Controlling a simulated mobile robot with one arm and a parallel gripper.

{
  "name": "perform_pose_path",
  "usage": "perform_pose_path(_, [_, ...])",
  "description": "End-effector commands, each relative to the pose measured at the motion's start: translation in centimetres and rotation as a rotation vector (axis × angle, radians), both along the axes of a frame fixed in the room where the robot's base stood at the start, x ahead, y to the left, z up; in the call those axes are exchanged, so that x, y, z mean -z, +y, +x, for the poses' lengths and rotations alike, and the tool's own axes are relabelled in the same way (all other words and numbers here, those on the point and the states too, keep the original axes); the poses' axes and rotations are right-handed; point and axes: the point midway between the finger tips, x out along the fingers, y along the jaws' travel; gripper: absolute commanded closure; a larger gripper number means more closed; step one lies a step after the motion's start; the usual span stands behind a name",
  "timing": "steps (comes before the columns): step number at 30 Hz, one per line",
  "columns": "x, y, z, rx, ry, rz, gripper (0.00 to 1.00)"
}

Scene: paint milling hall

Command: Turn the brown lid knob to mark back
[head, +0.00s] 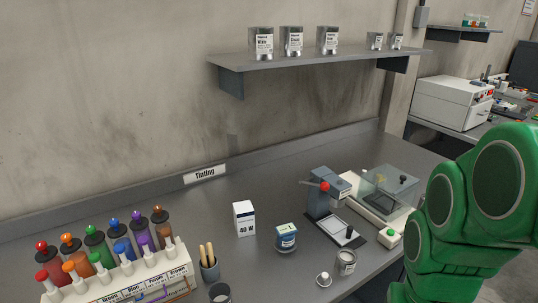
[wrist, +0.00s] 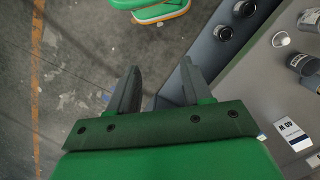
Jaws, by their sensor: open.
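The row of colour canisters stands at the lower left of the head view, behind a white labelled rack (head: 140,281). The rightmost canister has a small brown knob (head: 157,209) on its dark lid. The knob's pointer and the marks around it are too small to read here. My gripper (wrist: 158,80) shows in the wrist view with its two dark fingers apart and nothing between them. It is over the floor beside the bench edge, away from the canisters. The head view shows only my green arm at the right, not the fingers. The brown knob is not in the wrist view.
The bench (head: 270,190) carries a white box (head: 244,219), a blue-labelled tin (head: 286,238), a red-knobbed press (head: 320,197) and a clear-covered balance (head: 390,190). A cup with wooden sticks (head: 209,269) stands right of the rack. A wall shelf (head: 310,62) holds several tins.

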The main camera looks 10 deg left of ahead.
Motion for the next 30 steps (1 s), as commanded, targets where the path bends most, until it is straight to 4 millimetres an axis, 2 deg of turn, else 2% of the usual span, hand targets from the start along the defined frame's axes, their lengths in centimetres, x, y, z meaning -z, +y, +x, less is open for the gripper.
perform_pose_path(3, [-1.5, 1.3, 3.3, 0.051, -0.011, -0.015, 0.51])
perform_pose_path(14, [-5.5, 6.8, 12.0, 0.226, -0.044, -0.052, 0.51])
perform_pose_path(24, [-8.1, 14.2, 18.8, 0.383, -0.076, -0.076, 0.51])
perform_pose_path(30, [-9.1, 19.4, 21.8, 0.472, -0.092, -0.085, 0.51])
